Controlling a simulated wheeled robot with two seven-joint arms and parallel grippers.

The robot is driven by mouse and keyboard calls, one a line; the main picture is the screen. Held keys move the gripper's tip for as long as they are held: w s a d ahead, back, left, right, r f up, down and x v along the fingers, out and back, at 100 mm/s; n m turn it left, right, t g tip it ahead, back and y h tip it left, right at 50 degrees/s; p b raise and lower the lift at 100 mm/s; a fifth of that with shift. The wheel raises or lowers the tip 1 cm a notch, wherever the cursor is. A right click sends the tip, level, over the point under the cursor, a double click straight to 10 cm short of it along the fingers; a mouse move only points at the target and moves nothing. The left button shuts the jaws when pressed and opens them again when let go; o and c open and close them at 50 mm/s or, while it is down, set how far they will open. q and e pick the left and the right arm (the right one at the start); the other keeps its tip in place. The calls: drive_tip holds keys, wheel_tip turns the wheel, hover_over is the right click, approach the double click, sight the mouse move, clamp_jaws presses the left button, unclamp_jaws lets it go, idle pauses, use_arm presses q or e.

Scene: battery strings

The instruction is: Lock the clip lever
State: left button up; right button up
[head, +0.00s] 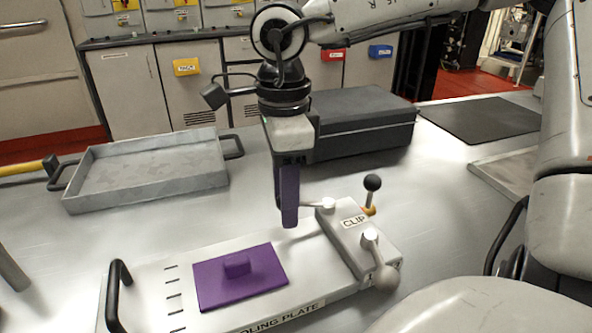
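The clip block (342,243), labelled CLIP, sits at the right end of a pale plate (150,283) whose label partly reads "OLING PLATE". A lever with a black ball knob (372,183) stands up at the block's back right, with a yellow part at its foot. A pale arm with a grey ball (386,277) is at the block's front right. My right gripper (289,222) points down above the plate, left of the clip block and apart from the black knob. Its dark purple fingers show nearly edge-on, so the gap between them is unclear. My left gripper is out of view.
A purple pad (215,285) with a raised block lies on the plate. A grey tray (95,187) stands at the back left. A black case (365,137) is behind my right gripper. A black handle (115,290) rises at the plate's left end.

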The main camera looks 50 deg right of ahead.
drive_tip(key=c, duration=0.9)
drive_tip(key=shift+o, duration=0.2)
drive_tip(key=shift+w+d+m+b, duration=0.25)
drive_tip(key=shift+w+m, duration=0.05)
drive_tip(key=shift+m, duration=0.35)
drive_tip(key=shift+w+d+m+b, duration=0.25)
drive_tip(key=shift+m, duration=0.4)
drive_tip(key=shift+w+d+m, duration=0.2)
drive_tip(key=shift+m, duration=0.2)
drive_tip(key=shift+w+d+m+b, duration=0.25)
drive_tip(key=shift+d+m+b, duration=0.2)
drive_tip(key=shift+m, duration=0.45)
